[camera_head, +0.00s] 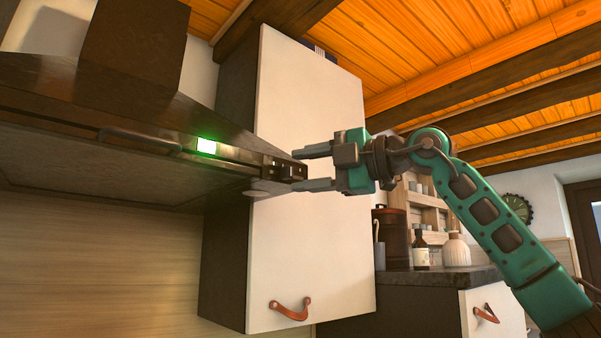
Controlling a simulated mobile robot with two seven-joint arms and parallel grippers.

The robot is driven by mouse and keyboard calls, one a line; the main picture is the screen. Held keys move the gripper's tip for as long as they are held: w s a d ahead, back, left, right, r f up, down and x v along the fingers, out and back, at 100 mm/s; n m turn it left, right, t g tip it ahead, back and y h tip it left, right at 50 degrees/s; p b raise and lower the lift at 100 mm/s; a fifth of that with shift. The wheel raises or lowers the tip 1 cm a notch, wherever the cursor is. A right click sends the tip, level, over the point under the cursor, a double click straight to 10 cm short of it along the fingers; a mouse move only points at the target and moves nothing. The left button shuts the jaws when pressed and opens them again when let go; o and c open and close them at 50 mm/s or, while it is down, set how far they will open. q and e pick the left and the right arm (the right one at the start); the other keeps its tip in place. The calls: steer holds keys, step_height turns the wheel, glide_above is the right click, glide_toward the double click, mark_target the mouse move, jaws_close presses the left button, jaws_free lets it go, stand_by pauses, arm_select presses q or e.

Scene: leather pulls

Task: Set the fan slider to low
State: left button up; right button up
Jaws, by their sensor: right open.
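The dark range hood (90,150) fills the left side, with a control strip along its front edge. A small lit green light (207,146) sits on the strip. At the strip's right end is a small dark block with little square details (285,168), which looks like the fan slider area; I cannot read its setting. My right gripper (300,170) comes in from the right, open, with one finger above and one below the level of this block. Whether the fingers touch it I cannot tell. My left gripper is not in view.
A white cabinet door (310,240) with a leather pull (290,309) stands behind the gripper. A bar handle (138,140) runs along the hood front. Bottles and a jar stand on the counter (440,279) at the lower right.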

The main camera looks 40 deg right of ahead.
steer(key=b+v, duration=0.1)
steer(key=v, duration=1)
steer(key=shift+s, duration=0.2)
steer(key=shift+d, duration=0.1)
